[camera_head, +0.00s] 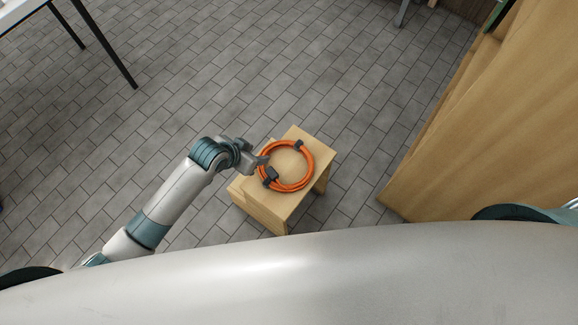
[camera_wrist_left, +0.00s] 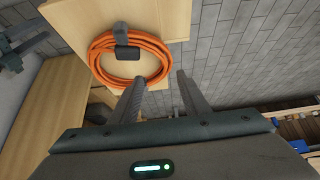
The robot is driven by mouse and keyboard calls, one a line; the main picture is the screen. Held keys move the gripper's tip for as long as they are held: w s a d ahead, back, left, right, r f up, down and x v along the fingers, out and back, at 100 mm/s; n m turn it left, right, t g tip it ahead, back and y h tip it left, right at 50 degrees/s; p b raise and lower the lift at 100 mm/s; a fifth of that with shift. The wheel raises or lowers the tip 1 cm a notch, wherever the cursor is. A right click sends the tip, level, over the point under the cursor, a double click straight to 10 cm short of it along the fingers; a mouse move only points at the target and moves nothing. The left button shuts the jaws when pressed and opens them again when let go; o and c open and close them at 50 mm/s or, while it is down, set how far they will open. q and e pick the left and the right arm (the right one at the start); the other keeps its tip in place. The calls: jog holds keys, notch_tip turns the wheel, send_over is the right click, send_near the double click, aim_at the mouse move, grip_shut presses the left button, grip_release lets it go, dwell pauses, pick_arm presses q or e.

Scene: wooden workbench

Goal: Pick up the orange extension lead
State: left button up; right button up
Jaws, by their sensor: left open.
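The orange extension lead (camera_head: 309,168) lies coiled on top of a small wooden stool (camera_head: 287,204), with dark clips or plugs on the coil. My left gripper (camera_head: 264,160) is at the left side of the coil in the head view. In the left wrist view the coil (camera_wrist_left: 159,67) is ahead of the open fingers (camera_wrist_left: 158,88). One finger overlaps the coil's near edge in that picture, and the other is beside it. Nothing is held between them; whether a finger touches the coil I cannot tell. My right gripper is not in view.
A large wooden panel or bench (camera_head: 500,110) stands at the right. A white table (camera_head: 22,10) with dark legs is at the top left. The grey tiled floor (camera_head: 250,70) around the stool is mostly clear.

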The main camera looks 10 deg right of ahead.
aim_at(269, 154)
pick_arm(q)
jog(key=shift+x, duration=2.3)
jog(key=shift+s+b+x, duration=0.2)
jog(key=shift+b+x, duration=0.15)
jog(key=shift+x, duration=2.2)
grip_shut()
